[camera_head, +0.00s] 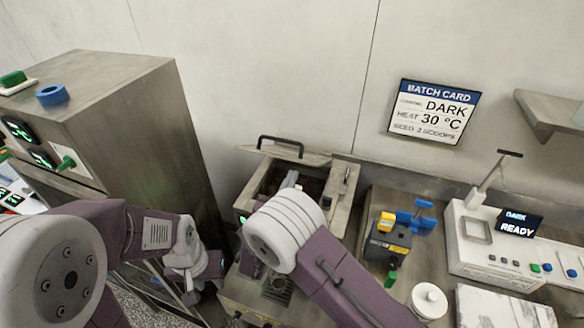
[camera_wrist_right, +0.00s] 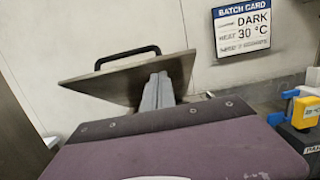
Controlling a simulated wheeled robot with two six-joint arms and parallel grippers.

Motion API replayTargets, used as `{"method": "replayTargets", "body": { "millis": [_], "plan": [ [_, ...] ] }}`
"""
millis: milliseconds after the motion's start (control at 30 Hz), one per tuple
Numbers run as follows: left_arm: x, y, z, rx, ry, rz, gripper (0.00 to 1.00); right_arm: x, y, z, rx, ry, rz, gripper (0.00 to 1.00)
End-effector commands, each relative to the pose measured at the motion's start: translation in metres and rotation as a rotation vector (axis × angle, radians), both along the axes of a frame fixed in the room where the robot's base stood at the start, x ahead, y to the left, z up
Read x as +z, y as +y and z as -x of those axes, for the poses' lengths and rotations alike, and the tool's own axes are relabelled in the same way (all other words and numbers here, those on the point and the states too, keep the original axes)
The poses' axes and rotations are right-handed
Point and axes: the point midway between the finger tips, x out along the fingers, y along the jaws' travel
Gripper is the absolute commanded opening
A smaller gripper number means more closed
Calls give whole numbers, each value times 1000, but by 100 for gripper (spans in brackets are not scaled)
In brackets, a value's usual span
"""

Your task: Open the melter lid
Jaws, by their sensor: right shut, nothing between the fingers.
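The melter (camera_head: 342,198) is a metal box with its top open and a dark inside partly showing. Its lid (camera_head: 284,156) is a metal plate with a black handle (camera_head: 280,141). The lid stands tilted up at the back of the opening, and it also shows in the right wrist view (camera_wrist_right: 110,82). My right gripper (camera_head: 290,180) is shut and empty at the opening, in front of the lid. Its grey fingers (camera_wrist_right: 158,90) overlap the lid in the wrist view; whether they touch it I cannot tell. My left gripper (camera_head: 207,268) hangs low at the left; its fingers are unclear.
A tall metal cabinet (camera_head: 135,110) stands to the left. Right of the melter are a black device with yellow and blue parts (camera_head: 390,240), a white lidded pot (camera_head: 428,300) and a white machine (camera_head: 490,255). A batch card (camera_head: 432,112) hangs on the wall behind.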

Motion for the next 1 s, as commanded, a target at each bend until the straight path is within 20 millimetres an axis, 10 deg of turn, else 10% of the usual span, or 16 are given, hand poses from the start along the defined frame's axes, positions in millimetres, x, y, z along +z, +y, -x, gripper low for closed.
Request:
{"method": "replayTargets", "body": {
  "millis": [633, 1000],
  "plan": [
    [16, 0, 0, 0, 0, 0, 33, 21, -5, -11, -1, 10, -5, 0],
    [88, 0, 0, 0, 0, 0, 33, 90, -22, -49, -5, 184, -84, 0]
  ]
}}
